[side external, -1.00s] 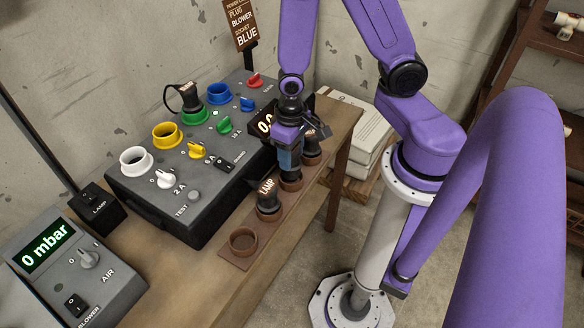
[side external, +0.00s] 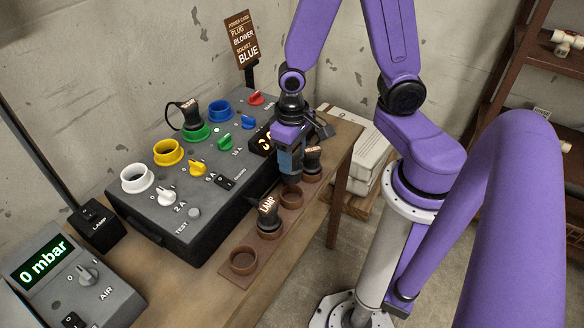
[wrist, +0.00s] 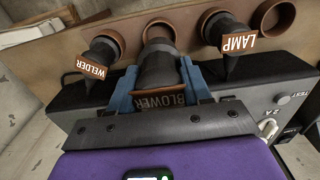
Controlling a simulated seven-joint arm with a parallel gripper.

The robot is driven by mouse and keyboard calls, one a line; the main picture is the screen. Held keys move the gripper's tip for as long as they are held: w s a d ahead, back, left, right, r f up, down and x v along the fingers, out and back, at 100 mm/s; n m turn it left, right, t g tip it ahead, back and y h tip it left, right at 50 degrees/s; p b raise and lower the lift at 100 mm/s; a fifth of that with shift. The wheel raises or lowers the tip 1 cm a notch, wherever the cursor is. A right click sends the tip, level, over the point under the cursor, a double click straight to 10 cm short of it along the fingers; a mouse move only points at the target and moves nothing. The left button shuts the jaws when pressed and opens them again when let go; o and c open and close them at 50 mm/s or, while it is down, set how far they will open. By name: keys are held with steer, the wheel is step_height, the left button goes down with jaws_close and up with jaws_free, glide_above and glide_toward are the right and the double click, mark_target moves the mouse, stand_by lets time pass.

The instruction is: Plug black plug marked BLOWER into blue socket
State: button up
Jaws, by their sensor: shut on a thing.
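My gripper (side external: 290,165) is shut on the black plug marked BLOWER (wrist: 158,68), its blue fingers on both sides of it in the wrist view. In the side view the plug's dark lower end (side external: 291,179) points down just above an empty cup of the brown rack (side external: 291,198). The plug looks upright. The blue socket (side external: 219,110) is an open ring at the far end of the grey box, left of my gripper and apart from it. The sign (side external: 242,40) reads plug BLOWER, socket BLUE.
The LAMP plug (side external: 268,216) and WELDER plug (side external: 312,160) stand in rack cups either side. A corded black plug (side external: 192,116) sits in the green socket. Yellow (side external: 168,152) and white (side external: 137,178) sockets are open. Knobs and a display lie between gripper and sockets.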

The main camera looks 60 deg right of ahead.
step_height(320, 180, up, 13)
steer(key=w+r+m, duration=0.2)
steer(key=w+r, duration=0.1)
steer(key=w, duration=1.4)
steer(key=w+d+f+m, duration=0.2)
steer(key=w+d+f, duration=0.1)
steer(key=w+d, duration=0.95)
step_height(320, 180, down, 8)
steer(key=w+a, duration=0.1)
steer(key=a, duration=0.1)
steer(key=shift+w, duration=0.25)
steer(key=shift+f, duration=1.95)
stand_by(1.7)
